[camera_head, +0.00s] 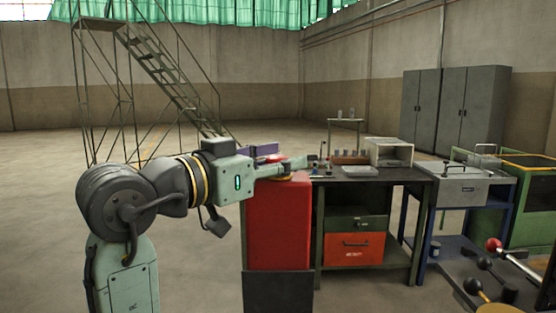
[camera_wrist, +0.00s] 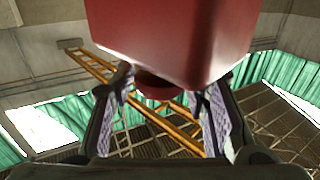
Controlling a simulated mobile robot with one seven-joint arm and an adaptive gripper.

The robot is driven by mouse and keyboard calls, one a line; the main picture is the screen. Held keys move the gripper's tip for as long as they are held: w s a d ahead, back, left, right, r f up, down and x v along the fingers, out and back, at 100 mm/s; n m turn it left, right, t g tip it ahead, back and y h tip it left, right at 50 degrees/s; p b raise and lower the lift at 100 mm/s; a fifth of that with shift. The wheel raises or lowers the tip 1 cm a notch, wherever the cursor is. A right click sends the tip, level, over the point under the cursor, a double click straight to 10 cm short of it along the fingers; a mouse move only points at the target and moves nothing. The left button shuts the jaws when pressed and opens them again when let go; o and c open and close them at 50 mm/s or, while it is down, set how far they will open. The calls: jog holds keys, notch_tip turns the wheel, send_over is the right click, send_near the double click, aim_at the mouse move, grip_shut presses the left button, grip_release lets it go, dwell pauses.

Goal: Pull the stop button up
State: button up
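A red cabinet (camera_head: 279,225) stands in the middle of the head view, left of a dark workbench. My gripper (camera_head: 297,163) is over its top, reaching in from the left. In the wrist view the red cabinet (camera_wrist: 175,35) fills the top middle, and a round red stop button (camera_wrist: 158,88) shows at its edge. My gripper (camera_wrist: 165,95) has its two fingers apart, one on each side of the button. A gap shows between each finger and the button; I cannot tell the exact depth.
The workbench (camera_head: 385,180) right of the cabinet holds small tools, a tray and a glass-fronted box (camera_head: 389,152). A grey-topped blue stand (camera_head: 463,188) is farther right. A metal staircase (camera_head: 160,70) stands behind. The floor at left is free.

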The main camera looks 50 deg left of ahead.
grip_shut()
dwell(0.3)
jog(key=shift+r, duration=0.7)
jog(key=shift+o, duration=1.6)
grip_release()
jog(key=s+d, duration=0.1)
jog(key=s, duration=1.1)
jog(key=shift+d, duration=0.2)
